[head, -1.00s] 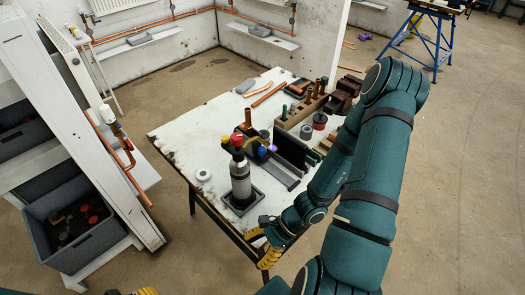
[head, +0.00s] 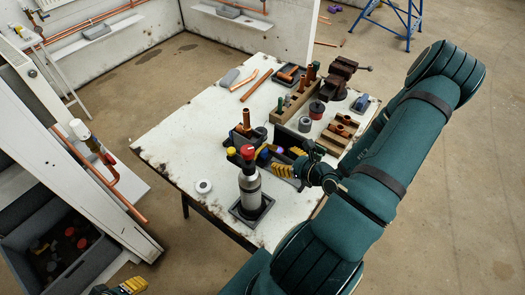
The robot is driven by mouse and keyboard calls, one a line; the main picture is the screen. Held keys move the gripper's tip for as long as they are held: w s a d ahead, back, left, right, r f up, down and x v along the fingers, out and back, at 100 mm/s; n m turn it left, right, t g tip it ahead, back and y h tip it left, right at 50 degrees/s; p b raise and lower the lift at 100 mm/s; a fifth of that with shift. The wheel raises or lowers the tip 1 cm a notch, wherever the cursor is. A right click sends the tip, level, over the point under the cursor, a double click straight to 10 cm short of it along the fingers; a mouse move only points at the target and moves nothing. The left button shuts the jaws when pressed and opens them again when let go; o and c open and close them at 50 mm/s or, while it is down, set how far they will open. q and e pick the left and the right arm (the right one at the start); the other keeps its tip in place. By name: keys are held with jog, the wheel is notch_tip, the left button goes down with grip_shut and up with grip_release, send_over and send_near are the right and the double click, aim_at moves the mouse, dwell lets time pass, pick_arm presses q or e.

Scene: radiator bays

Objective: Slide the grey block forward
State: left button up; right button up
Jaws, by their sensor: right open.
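A grey block (head: 230,77) lies flat near the far left edge of the white table (head: 185,150), beside a bent copper pipe (head: 244,80). My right gripper (head: 289,161), with yellow fingers, is open over the right part of the table, just right of the grey and black torch bottle. It is well apart from the grey block and nearer to me. Part of my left gripper (head: 132,286) shows at the bottom left edge, away from the table; its jaw opening is not clear.
The torch bottle (head: 250,190) stands upright on a dark square base. A wooden rack (head: 291,104) of copper fittings and a vise (head: 340,75) stand at the back right. The table's left middle is clear.

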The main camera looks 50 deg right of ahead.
aim_at(267, 153)
jog(key=b+x, duration=0.1)
jog(key=x, duration=0.8)
jog(key=shift+w+f, duration=0.2)
jog(key=shift+w, duration=0.15)
grip_shut()
